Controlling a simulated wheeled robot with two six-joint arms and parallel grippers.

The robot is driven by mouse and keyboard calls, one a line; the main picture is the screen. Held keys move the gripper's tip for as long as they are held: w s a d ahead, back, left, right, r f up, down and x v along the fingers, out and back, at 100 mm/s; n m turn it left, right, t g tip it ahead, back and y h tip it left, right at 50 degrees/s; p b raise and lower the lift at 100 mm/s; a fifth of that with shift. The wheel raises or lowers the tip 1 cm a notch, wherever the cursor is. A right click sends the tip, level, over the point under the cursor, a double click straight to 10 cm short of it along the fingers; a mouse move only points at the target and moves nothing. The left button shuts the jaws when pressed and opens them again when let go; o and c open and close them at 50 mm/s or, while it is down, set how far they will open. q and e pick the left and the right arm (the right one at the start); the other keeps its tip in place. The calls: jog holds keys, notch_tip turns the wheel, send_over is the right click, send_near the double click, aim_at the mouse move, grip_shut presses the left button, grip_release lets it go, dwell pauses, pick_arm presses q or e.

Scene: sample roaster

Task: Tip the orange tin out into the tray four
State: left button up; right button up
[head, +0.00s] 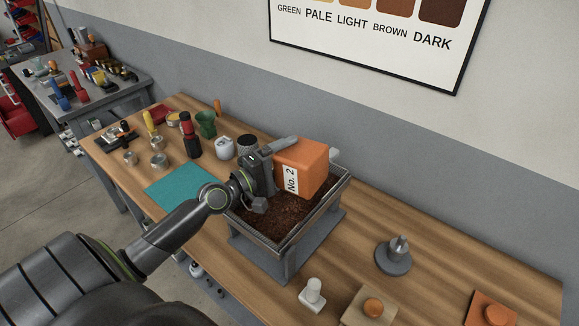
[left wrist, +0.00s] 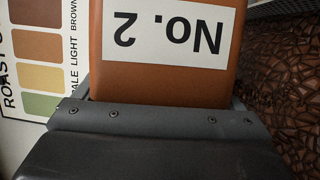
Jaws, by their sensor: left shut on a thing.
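The orange tin (head: 304,163) has a white label reading "No. 2". My left gripper (head: 282,165) is shut on it and holds it over the back part of a tray (head: 313,222) filled with brown beans. In the left wrist view the tin (left wrist: 165,80) fills the middle, its label upside down, and brown beans (left wrist: 285,90) show at the right. The tin looks tilted; its opening is hidden, and I see no beans falling. The tray stands raised on a grey stand on the wooden bench. My right gripper is not in view.
A teal mat (head: 180,188) lies left of the tray. A black-and-red cylinder (head: 190,137), a green cup (head: 206,124) and jars stand behind it. A grey round-based piece (head: 393,256) and a white knobbed piece (head: 312,294) stand to the right, with bare bench between.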

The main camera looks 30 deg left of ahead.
pick_arm(q)
jog(key=shift+a+f+n+t+b, duration=0.15)
jog(key=shift+a+n+t+b, duration=0.15)
jog(key=shift+n+b, duration=0.6)
jog(key=shift+a+f+n+t+b, duration=0.1)
jog(key=shift+a+n+t+b, duration=0.2)
jog(key=shift+n+b, duration=0.55)
jog(key=shift+a+f+n+t+b, duration=0.15)
jog(key=shift+a+n+t+b, duration=0.15)
jog(key=shift+n+b, duration=0.6)
notch_tip(320, 180, up, 3)
jog(key=shift+r+p, duration=0.1)
jog(key=shift+p, duration=1.15)
